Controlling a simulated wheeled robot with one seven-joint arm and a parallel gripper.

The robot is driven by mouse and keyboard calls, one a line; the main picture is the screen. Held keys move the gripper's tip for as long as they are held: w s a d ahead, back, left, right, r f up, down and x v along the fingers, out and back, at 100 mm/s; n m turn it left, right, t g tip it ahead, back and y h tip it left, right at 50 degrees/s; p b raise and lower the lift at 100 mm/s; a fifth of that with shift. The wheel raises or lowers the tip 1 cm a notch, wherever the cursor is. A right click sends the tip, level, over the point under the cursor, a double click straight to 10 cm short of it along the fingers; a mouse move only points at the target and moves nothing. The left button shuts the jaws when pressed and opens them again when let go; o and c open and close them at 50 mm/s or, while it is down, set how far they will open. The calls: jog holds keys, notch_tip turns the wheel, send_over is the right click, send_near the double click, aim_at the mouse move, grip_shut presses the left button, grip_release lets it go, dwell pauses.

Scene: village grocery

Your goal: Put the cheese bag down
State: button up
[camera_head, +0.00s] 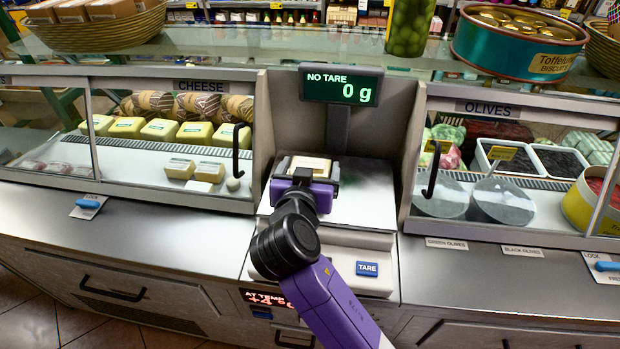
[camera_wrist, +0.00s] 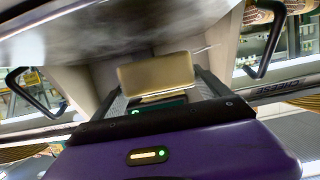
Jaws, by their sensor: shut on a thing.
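The cheese bag (camera_head: 308,164) is a small pale yellow block with a whitish top. My gripper (camera_head: 306,172) is shut on it, over the left part of the steel weighing plate (camera_head: 365,190). In the wrist view the bag (camera_wrist: 157,74) sits between the two dark fingers of my gripper (camera_wrist: 163,92). The scale display (camera_head: 341,87) reads "NO TARE" and 0 g. I cannot tell how far the bag is above the plate; my gripper hides its underside.
The cheese case (camera_head: 165,135) stands to the left, with more wrapped pieces (camera_head: 195,170) inside. The olives case (camera_head: 510,150) stands to the right. Both have dark upright handles beside the scale. The TARE button (camera_head: 367,268) is at the front. The plate's right side is clear.

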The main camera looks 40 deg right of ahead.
jog(key=shift+f, duration=1.65)
jog(key=shift+f, duration=0.1)
jog(key=o, duration=1.6)
jog(key=shift+o, duration=0.2)
jog(key=shift+r, duration=0.2)
jog(key=b+v, duration=0.1)
jog(key=v, duration=1.1)
